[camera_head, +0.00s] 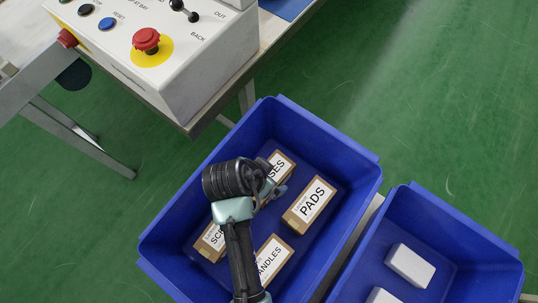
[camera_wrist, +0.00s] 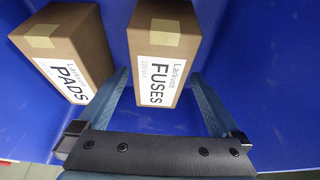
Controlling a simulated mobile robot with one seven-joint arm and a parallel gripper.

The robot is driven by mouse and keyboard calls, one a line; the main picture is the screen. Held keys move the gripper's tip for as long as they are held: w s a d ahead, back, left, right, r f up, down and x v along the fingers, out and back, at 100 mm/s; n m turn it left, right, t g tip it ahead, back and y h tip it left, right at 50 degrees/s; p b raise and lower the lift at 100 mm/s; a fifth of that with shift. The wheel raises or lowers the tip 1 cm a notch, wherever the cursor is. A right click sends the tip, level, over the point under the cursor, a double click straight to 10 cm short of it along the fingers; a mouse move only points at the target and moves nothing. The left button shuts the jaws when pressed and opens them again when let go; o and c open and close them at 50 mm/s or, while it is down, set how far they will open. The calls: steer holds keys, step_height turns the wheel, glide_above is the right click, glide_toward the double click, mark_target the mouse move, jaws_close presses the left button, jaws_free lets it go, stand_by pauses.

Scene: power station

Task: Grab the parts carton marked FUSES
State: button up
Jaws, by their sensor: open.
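The FUSES carton (camera_head: 284,163) is a brown cardboard box with a white label, in the blue bin (camera_head: 357,180). In the head view my wrist hides part of its label; only "SES" reads. In the wrist view the FUSES carton (camera_wrist: 163,50) stands in the upper middle, its whole name readable. My gripper (camera_wrist: 158,78) is open, with one finger on each side of the carton's near end. My gripper (camera_head: 272,190) is inside the bin in the head view. I cannot tell whether the fingers touch the carton.
The PADS carton (camera_head: 310,204) lies close on one side; it also shows in the wrist view (camera_wrist: 65,50). The HANDLES carton (camera_head: 272,260) and one reading "SC" (camera_head: 208,241) share the bin. A second blue bin (camera_head: 480,270) holds white blocks. A control box (camera_head: 190,80) stands beyond.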

mark_target(272, 176)
steer(key=shift+b+x, duration=0.7)
steer(key=shift+x, duration=1.7)
steer(key=shift+s+f, duration=0.1)
steer(key=shift+f, duration=0.2)
steer(key=shift+r, duration=0.1)
jaws_close()
